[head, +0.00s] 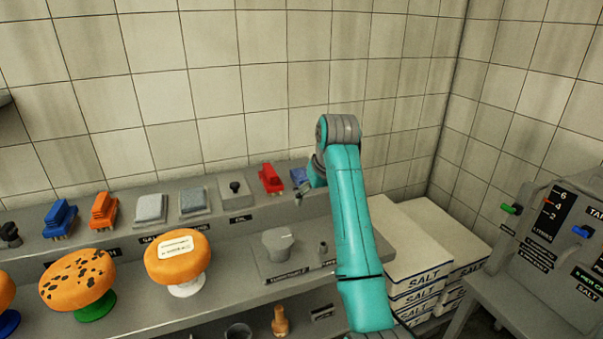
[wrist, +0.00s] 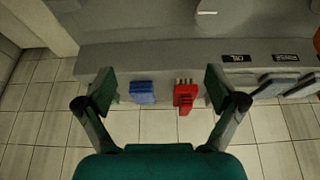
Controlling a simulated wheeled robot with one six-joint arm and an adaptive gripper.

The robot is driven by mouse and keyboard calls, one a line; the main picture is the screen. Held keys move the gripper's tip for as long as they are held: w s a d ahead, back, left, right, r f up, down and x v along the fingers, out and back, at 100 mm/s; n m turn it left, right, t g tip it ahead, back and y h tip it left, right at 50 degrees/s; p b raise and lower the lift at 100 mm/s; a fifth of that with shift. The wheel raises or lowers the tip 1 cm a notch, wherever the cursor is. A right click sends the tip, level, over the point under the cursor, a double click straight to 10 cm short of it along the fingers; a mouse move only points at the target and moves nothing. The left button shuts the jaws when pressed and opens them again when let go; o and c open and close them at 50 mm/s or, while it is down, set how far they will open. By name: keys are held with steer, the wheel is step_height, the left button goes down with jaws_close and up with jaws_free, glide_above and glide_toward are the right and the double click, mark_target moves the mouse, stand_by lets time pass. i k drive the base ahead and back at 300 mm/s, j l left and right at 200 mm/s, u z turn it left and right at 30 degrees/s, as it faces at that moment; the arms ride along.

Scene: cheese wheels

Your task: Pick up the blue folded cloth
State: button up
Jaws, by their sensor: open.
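The blue folded cloth (head: 299,176) lies at the right end of the upper shelf in the head view, partly hidden by my arm. In the wrist view the blue cloth (wrist: 143,92) shows between the fingertips, nearer the left finger. My gripper (wrist: 158,90) is open and empty, with its two fingers spread wide. In the head view my gripper is mostly hidden by the arm, with a dark finger showing beside the cloth. How far the gripper is above the cloth is not clear.
A red brush (head: 270,179) stands next to the cloth; in the wrist view the brush (wrist: 185,95) also appears between the fingers, close to the right one. The tiled wall (head: 270,90) rises close behind the shelf. Salt bags (head: 415,245) are stacked to the right.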

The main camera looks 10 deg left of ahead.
mark_target(299, 176)
steer(key=i+j, duration=0.2)
steer(key=i, duration=0.2)
steer(key=i+j, duration=0.2)
steer(key=i, duration=0.25)
